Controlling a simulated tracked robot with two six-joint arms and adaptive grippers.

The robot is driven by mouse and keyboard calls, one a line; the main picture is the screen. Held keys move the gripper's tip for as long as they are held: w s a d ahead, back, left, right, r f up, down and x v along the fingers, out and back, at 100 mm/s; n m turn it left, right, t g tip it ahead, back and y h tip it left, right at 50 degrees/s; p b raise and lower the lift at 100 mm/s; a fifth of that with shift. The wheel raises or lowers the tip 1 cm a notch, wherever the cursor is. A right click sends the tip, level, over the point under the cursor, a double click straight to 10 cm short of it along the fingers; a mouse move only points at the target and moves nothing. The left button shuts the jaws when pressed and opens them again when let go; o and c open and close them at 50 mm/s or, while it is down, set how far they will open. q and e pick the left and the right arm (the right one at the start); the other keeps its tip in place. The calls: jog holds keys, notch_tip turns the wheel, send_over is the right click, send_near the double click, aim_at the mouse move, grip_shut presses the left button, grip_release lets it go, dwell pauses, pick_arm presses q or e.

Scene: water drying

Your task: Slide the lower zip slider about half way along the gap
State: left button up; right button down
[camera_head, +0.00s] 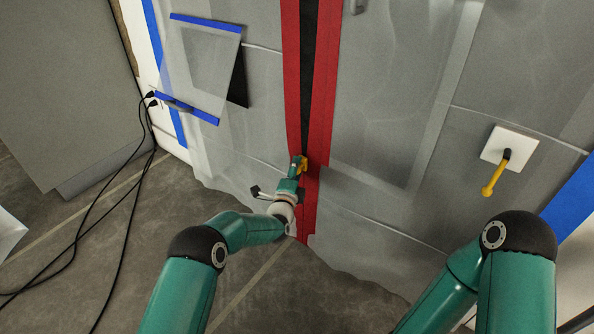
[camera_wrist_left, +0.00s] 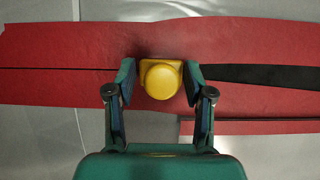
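The lower zip slider is a yellow knob (camera_head: 303,162) on the red-bordered zip strip (camera_head: 324,95) of the clear plastic sheet. Above it the dark gap (camera_head: 307,60) stands open and narrows down to the slider; below it the red edges meet in a thin line. My left gripper (camera_head: 298,170) is at the slider. In the left wrist view the yellow slider (camera_wrist_left: 161,78) sits between the two fingers (camera_wrist_left: 160,85), which appear to press on both its sides. My right gripper is out of view; only its arm shows at the lower right.
A white plate with a yellow-tipped lever (camera_head: 496,176) is on the sheet at right. A clear pouch with blue-taped edges (camera_head: 205,65) hangs at upper left. Black cables (camera_head: 125,200) run down to the floor at left. The floor near the zip's foot is clear.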

pick_arm(q)
grip_shut()
jog(key=shift+d, duration=0.15)
jog(key=shift+r, duration=0.35)
notch_tip(320, 180, up, 50)
jog(key=p, duration=2.8)
jog(key=shift+a, duration=0.25)
jog(key=shift+o, duration=1.5)
grip_release()
